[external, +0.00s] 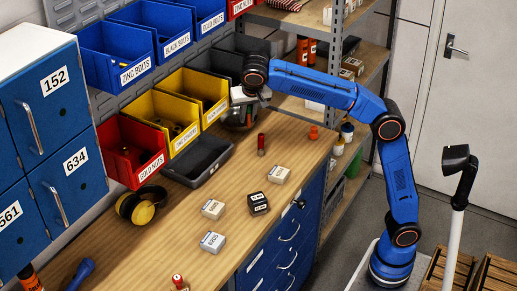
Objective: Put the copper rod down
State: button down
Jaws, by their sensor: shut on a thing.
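My gripper (243,101) is at the back of the workbench, in front of the bins at the right end of the row. It is shut on a thin, coppery piece, which I take to be the copper rod (249,116). The rod points down below the jaws, and most of it is too small or hidden to make out. Behind and below it is a dark, shiny round bowl-like thing (232,118). I cannot tell whether the rod touches it.
Yellow bins (163,118) and a red bin (130,150) line the back.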

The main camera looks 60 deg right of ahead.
jog(key=s+a+n+t+y, duration=0.1)
jog(key=s+a+n, duration=0.15)
jog(key=a, duration=0.85)
jog(key=shift+n, duration=0.25)
jog(key=shift+w+d+f, duration=0.1)
jog(key=shift+w+f, duration=0.05)
jog(key=shift+f, duration=2.35)
jog(key=shift+w+a+f, duration=0.1)
jog(key=shift+w+f, duration=0.05)
jog(key=shift+f, duration=2.4)
jog(key=shift+w+d+f, duration=0.1)
jog(key=shift+w+f, duration=0.05)
jog(key=shift+f, duration=2.35)
jog(key=shift+f, duration=0.15)
jog(key=c, duration=1.6)
grip_release()
jog(key=shift+c, duration=0.2)
jog(key=v, duration=1.2)
jog(key=shift+w, duration=0.1)
